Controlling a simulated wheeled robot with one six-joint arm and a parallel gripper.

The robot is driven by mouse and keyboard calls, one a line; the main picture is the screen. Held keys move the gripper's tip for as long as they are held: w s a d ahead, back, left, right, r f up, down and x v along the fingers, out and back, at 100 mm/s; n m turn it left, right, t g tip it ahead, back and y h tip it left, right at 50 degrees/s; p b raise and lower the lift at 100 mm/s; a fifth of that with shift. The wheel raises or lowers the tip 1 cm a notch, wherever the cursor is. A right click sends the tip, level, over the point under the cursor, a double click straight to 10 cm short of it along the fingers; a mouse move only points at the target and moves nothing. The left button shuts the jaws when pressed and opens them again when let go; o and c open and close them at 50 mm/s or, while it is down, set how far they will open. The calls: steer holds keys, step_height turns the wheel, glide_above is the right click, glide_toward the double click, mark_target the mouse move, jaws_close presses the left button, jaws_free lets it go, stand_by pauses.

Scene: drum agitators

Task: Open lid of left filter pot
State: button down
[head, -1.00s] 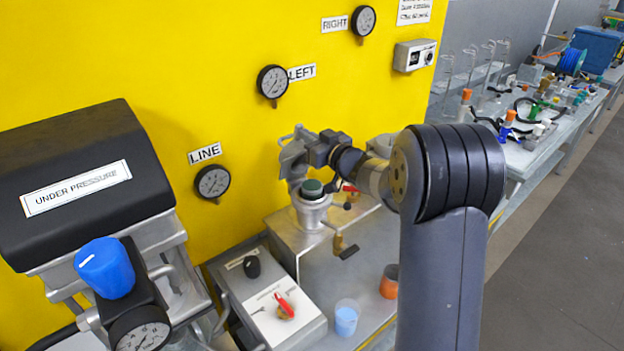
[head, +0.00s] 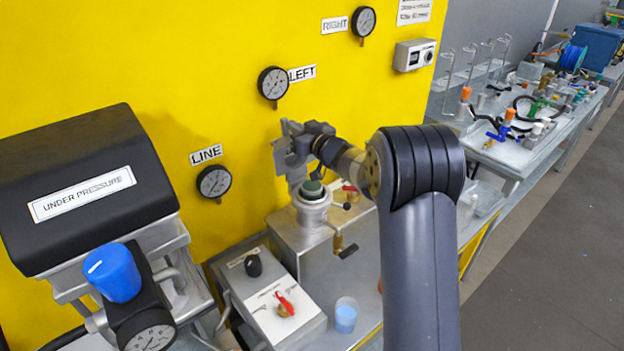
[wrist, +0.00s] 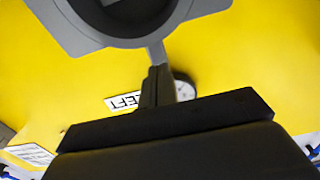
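The left filter pot (head: 312,214) is a pale metal pot on a metal bench below the LEFT gauge, with green showing at its mouth. Its grey lid (head: 282,157) stands tipped up above and to the left of the mouth. The lid's ring (wrist: 75,40) fills the top of the wrist view, with a narrow tab pointing down from it. My gripper (head: 296,143) is at the raised lid. In the wrist view its dark fingers (wrist: 157,84) are close together on that tab. The lid's hinge is mostly hidden.
The yellow wall carries the LEFT gauge (head: 273,83) and LINE gauge (head: 214,182) close behind. A control box with a red knob (head: 284,305) and a cup of blue liquid (head: 346,316) stand in front. A black-covered unit (head: 75,180) is at left.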

steer(key=shift+w+a, duration=0.3)
steer(key=shift+w, duration=0.15)
steer(key=s+d+r, duration=0.3)
steer(key=s+d, duration=0.3)
steer(key=s, duration=0.4)
steer(key=shift+d, duration=0.35)
steer(key=w+a+f, duration=0.1)
steer(key=w+a, duration=0.1)
steer(key=w, duration=0.1)
steer(key=w+a+f, duration=0.1)
steer(key=w+a, duration=0.1)
steer(key=w, duration=0.1)
steer(key=w+a+f, duration=0.1)
steer(key=w+a, duration=0.1)
steer(key=w, duration=0.2)
steer(key=shift+a, duration=0.35)
steer(key=shift+s+d, duration=0.3)
steer(key=shift+s, duration=0.15)
